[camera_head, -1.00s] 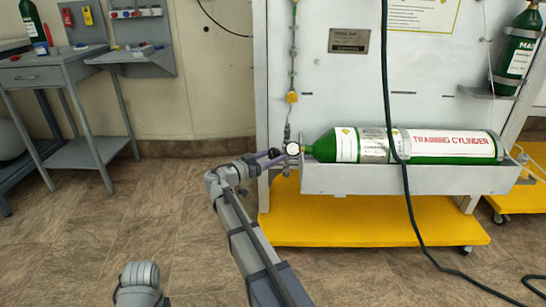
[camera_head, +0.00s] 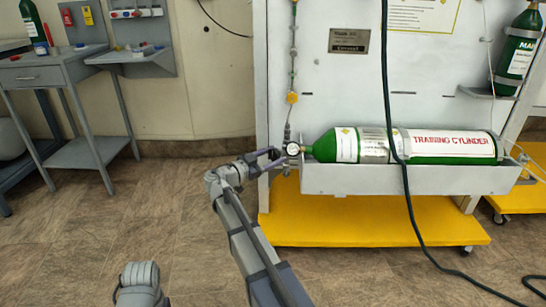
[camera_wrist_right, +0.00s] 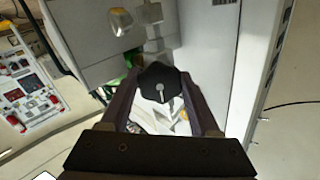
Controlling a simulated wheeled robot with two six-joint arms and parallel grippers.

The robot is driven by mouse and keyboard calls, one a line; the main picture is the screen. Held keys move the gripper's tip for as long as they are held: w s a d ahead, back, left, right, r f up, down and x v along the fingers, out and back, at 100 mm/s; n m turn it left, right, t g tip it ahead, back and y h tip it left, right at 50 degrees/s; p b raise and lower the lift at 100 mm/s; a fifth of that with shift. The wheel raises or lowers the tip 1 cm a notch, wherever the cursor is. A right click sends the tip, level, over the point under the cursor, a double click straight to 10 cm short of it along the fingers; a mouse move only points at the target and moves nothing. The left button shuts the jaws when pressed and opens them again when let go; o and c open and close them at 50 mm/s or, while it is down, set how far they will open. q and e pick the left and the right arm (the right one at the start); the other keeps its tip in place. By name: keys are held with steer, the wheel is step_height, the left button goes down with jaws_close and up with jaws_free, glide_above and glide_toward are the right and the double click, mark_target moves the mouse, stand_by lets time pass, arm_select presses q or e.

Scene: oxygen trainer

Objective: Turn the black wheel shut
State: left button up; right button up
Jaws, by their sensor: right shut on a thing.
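The green training cylinder (camera_head: 325,147) lies on its side in a white trough on the trolley, its valve end to the left. A round gauge (camera_head: 292,149) sits at the valve. My right gripper (camera_head: 275,157) reaches the valve end from the left. In the right wrist view the black wheel (camera_wrist_right: 158,79) sits between the two fingers of my right gripper (camera_wrist_right: 165,92), which are shut on it. In the head view the fingers largely hide the wheel. My left gripper is out of view.
The white trolley (camera_head: 345,90) stands on a yellow base (camera_head: 340,222). A dark hose (camera_head: 388,90) hangs across the cylinder to the floor. A grey side table (camera_head: 75,75) is at the left. The floor between is clear.

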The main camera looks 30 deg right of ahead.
steer(key=o, duration=1.4)
steer(key=shift+c, duration=0.2)
steer(key=shift+a, duration=0.15)
steer(key=s+a, duration=0.1)
steer(key=a, duration=0.6)
steer(key=shift+s+a, duration=0.25)
